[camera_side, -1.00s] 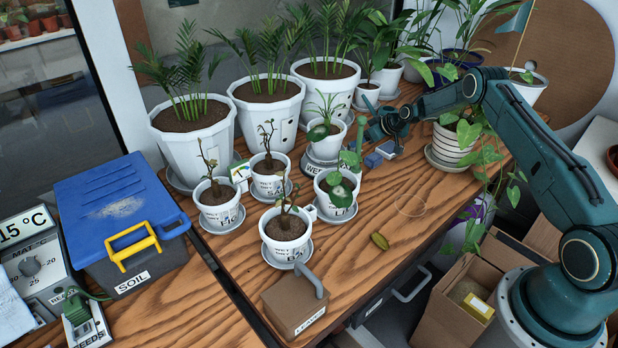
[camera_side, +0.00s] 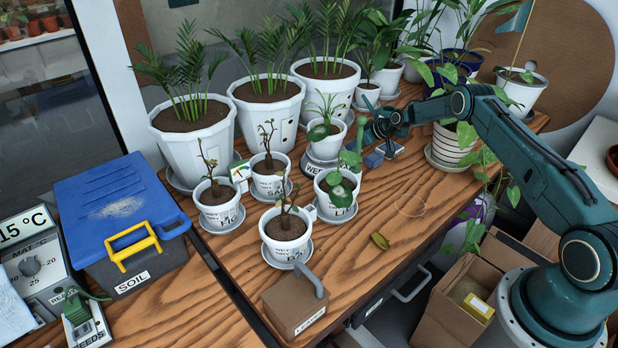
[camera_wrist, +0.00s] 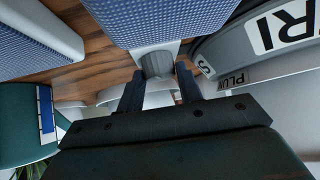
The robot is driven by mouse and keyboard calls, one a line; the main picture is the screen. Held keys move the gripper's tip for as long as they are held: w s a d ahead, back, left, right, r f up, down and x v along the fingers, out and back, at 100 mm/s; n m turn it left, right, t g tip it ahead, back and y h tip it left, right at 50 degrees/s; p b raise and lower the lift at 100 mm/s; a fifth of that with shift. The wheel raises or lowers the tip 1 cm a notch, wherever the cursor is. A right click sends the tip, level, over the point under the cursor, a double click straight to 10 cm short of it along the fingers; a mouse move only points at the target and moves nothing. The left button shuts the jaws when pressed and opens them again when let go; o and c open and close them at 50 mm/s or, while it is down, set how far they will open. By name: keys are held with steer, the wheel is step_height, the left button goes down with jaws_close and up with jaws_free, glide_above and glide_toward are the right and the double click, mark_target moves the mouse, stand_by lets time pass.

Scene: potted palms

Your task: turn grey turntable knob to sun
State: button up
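The grey turntable (camera_side: 322,166) stands under a small white plant pot (camera_side: 327,148) in the middle of the bench, behind the labelled cups. In the wrist view its curved grey side (camera_wrist: 240,78) carries white letter labels at the right. A grey knob-like piece (camera_wrist: 157,64) shows ahead, between the tips of my two dark fingers. My gripper (camera_side: 368,132) is just right of the turntable and low over the bench; it also shows in the wrist view (camera_wrist: 160,75). The fingers are apart, and I see no clear contact with the grey piece. The sun mark is not readable.
Blue-topped blocks (camera_side: 374,159) lie right below my gripper and loom close in the wrist view (camera_wrist: 150,18). A green cactus-like plant (camera_side: 352,158) and cups with seedlings (camera_side: 337,203) stand in front.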

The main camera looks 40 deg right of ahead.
steer(key=c, duration=0.5)
steer(key=shift+o, duration=0.2)
steer(key=shift+a+m+h, duration=0.1)
steer(key=shift+m+h, duration=0.3)
steer(key=shift+m, duration=0.1)
steer(key=m+h, duration=0.2)
steer(key=m, duration=0.1)
steer(key=shift+a+h, duration=0.25)
steer(key=shift+h, duration=0.05)
steer(key=shift+w+m+g+h, duration=0.1)
steer(key=shift+m+g+h, duration=0.3)
steer(key=shift+m+h, duration=1.15)
steer(key=shift+m+y, duration=0.25)
steer(key=shift+m, duration=0.1)
steer(key=o, duration=1)
steer(key=shift+a+r, duration=0.1)
